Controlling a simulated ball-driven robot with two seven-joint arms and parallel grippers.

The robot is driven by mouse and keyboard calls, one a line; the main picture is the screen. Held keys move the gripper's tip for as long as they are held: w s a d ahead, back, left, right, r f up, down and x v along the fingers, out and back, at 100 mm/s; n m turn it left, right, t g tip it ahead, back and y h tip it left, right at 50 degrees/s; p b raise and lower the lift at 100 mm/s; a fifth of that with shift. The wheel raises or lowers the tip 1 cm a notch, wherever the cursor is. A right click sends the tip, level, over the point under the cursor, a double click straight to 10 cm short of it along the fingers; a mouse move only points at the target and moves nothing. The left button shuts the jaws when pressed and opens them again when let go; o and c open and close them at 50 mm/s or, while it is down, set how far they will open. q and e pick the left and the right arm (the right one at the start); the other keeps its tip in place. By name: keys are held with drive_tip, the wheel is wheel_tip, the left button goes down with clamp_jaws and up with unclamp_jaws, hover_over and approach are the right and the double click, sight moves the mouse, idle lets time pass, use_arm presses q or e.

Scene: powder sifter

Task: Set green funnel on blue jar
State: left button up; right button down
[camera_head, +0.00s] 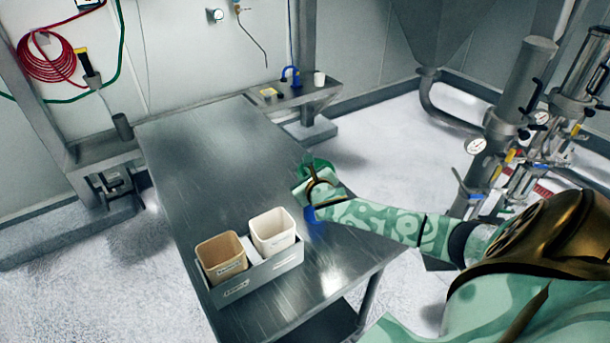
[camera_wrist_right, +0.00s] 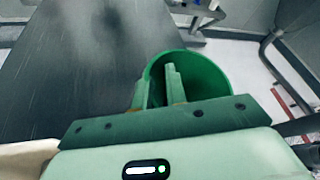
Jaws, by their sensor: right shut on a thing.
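The green funnel (camera_head: 322,165) is held by my right gripper (camera_head: 314,185) over the right edge of the steel table. In the right wrist view the round rim of the funnel (camera_wrist_right: 208,75) opens toward the camera, and the gripper fingers (camera_wrist_right: 157,90) close on its near wall. The blue jar (camera_head: 313,214) stands on the table just below my right gripper in the head view, partly hidden by the gripper and forearm. I cannot tell whether the funnel touches the jar. My left gripper is not in view.
A grey tray (camera_head: 262,278) at the front of the steel table (camera_head: 205,150) holds a tan bin (camera_head: 222,256) and a white bin (camera_head: 272,232). The table's middle and far part are clear. Pipes and gauges (camera_head: 520,110) stand at the right.

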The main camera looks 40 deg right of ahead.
drive_tip(key=shift+f+b, duration=0.35)
drive_tip(key=shift+f, duration=0.25)
drive_tip(key=shift+r, duration=0.1)
drive_tip(key=shift+r+p, duration=0.75)
drive_tip(key=shift+p, duration=0.25)
drive_tip(key=shift+p, duration=0.35)
drive_tip(key=shift+f+b, duration=0.55)
drive_tip(key=shift+f, duration=0.35)
idle(0.6)
drive_tip(key=c, duration=1.7)
unclamp_jaws()
